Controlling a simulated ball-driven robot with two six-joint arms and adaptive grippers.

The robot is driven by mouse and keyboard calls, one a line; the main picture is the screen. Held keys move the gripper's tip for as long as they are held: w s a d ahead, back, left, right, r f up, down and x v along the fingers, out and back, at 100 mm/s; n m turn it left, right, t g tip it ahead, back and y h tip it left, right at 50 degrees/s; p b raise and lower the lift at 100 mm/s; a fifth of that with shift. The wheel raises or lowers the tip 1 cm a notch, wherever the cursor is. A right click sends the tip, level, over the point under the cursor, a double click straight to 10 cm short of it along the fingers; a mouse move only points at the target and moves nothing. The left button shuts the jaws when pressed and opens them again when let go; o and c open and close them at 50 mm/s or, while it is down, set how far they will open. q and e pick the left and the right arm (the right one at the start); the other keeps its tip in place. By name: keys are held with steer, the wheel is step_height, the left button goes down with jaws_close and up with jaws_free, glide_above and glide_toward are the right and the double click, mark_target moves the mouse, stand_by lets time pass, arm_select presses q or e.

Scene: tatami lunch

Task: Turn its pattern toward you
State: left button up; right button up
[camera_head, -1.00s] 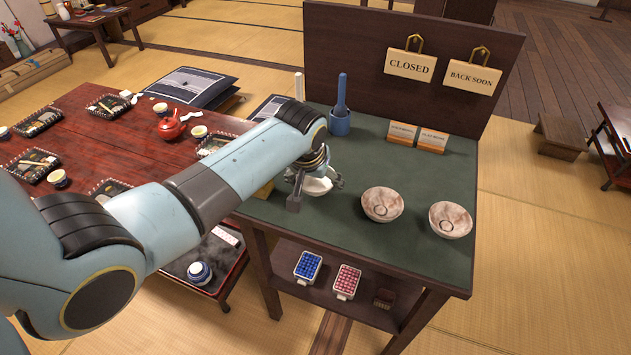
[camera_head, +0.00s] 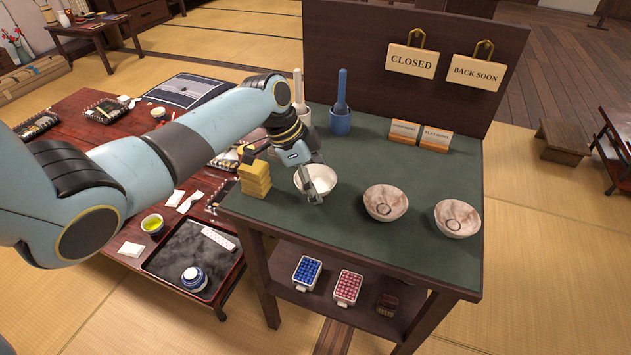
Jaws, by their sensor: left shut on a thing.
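A white bowl (camera_head: 329,180) stands on the green top of the counter (camera_head: 350,215), near its left front part. My left gripper (camera_head: 312,193) reaches down from the upper left and is shut on the bowl, at its near side. The gripper hides part of the bowl, and I see no pattern on what shows. Two brownish marbled bowls, one in the middle (camera_head: 385,203) and one at the right (camera_head: 457,219), each show a dark ring. My right gripper is not in view.
Behind are a blue cup with a pestle-like rod (camera_head: 341,120), a white one (camera_head: 299,112) and two small cards (camera_head: 404,131). A dark panel with signs (camera_head: 411,61) closes the back.

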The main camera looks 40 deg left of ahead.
arm_select(q)
steer(key=shift+f, duration=0.5)
stand_by(0.4)
steer(key=o, duration=1.1)
steer(key=shift+o, duration=0.2)
steer(key=shift+r, duration=0.15)
steer(key=shift+r+p, duration=2.25)
steer(key=shift+r, duration=0.15)
